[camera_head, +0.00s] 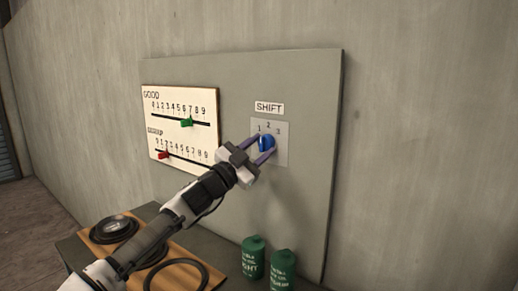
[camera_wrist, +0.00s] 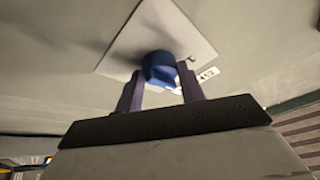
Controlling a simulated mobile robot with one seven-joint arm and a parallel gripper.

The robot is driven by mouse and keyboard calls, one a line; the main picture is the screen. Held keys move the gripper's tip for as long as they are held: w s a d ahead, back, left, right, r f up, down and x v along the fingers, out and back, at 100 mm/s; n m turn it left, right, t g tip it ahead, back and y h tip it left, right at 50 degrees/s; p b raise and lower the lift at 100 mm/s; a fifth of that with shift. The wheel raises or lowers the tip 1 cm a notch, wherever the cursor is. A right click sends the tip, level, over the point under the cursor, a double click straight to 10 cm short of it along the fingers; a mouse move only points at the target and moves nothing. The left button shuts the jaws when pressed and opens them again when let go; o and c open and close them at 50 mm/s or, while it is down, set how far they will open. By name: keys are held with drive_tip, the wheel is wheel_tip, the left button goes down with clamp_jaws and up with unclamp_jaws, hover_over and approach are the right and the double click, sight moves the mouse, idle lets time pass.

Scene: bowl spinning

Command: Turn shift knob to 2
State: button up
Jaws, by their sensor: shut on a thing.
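The shift knob (camera_head: 266,143) is a blue dial on a pale square plate (camera_head: 282,152) marked 1, 2 and 3, under a SHIFT label (camera_head: 269,107). My gripper (camera_head: 264,148) reaches the knob from the lower left. Its two purple fingers lie on either side of the knob and are shut on it. In the wrist view the knob (camera_wrist: 158,68) sits between my fingertips (camera_wrist: 160,76), on the pale plate (camera_wrist: 180,28). The exact direction in which the knob points is hard to tell.
A white slider board (camera_head: 182,135) with a green slider (camera_head: 187,122) and a red slider (camera_head: 164,154) hangs left of the knob. Two green canisters (camera_head: 253,257) (camera_head: 283,270) stand below on the bench. A coiled black cable (camera_head: 114,229) lies at the lower left.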

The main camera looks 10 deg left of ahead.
drive_tip(key=o, duration=1)
drive_tip(key=shift+c, duration=0.2)
drive_tip(key=b+v, duration=0.4)
drive_tip(key=v, duration=0.9)
drive_tip(key=shift+s+a+f+b, duration=0.15)
drive_tip(key=shift+s+f+b, duration=0.05)
drive_tip(key=shift+s+b, duration=0.15)
